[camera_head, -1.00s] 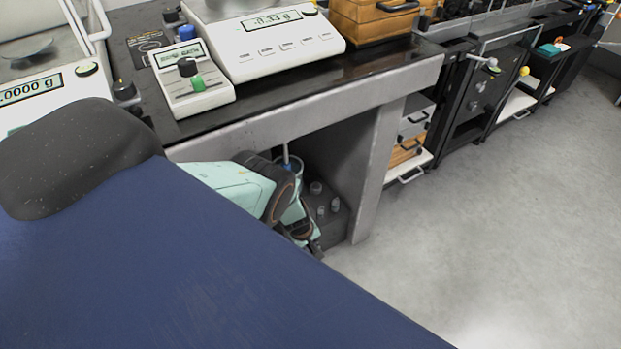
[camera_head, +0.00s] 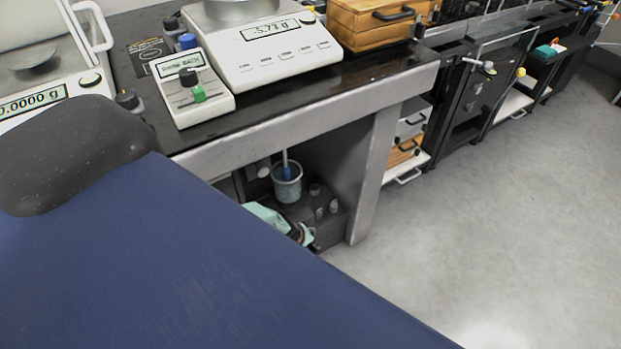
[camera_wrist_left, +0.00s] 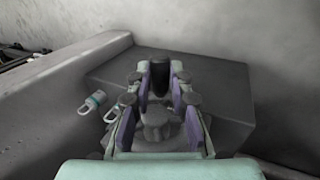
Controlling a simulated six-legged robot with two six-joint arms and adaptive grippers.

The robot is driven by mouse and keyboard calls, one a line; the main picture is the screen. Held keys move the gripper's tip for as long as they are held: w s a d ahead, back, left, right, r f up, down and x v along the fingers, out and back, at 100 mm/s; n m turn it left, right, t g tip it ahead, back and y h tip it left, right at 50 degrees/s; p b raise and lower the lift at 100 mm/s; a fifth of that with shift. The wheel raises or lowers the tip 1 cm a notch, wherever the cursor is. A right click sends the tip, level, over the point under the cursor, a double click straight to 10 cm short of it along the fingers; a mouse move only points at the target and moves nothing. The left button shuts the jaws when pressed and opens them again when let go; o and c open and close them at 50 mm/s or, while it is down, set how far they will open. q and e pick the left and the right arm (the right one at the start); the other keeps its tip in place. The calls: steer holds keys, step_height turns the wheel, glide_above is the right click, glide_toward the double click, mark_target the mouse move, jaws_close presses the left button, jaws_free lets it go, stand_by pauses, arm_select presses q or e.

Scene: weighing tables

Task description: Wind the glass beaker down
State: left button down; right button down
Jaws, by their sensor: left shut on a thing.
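The glass beaker (camera_head: 287,188) stands upright under the balance table, on or just behind a dark block (camera_head: 297,208). A thin white rod hangs from above into it, with a blue piece at its end. My left gripper (camera_head: 300,235) is low in front of the block, mostly hidden by my own blue body. In the left wrist view my left gripper (camera_wrist_left: 160,92) is shut on a dark upright handle (camera_wrist_left: 160,75) between its fingertips, against a dark grey block (camera_wrist_left: 222,90). My right gripper is out of view.
The grey balance table (camera_head: 300,122) carries a balance (camera_head: 270,50) reading about -5.73 g, a small control box (camera_head: 192,92) and wooden drawers (camera_head: 375,22). Its leg (camera_head: 372,180) stands right of the beaker. The floor (camera_head: 500,210) to the right is clear.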

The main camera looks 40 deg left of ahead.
arm_select(q)
steer(key=shift+s, duration=0.2)
steer(key=c, duration=1.2)
jaws_free()
steer(key=shift+w, duration=0.1)
steer(key=shift+w, duration=0.1)
steer(key=shift+g+b, duration=0.3)
steer(key=shift+g, duration=0.1)
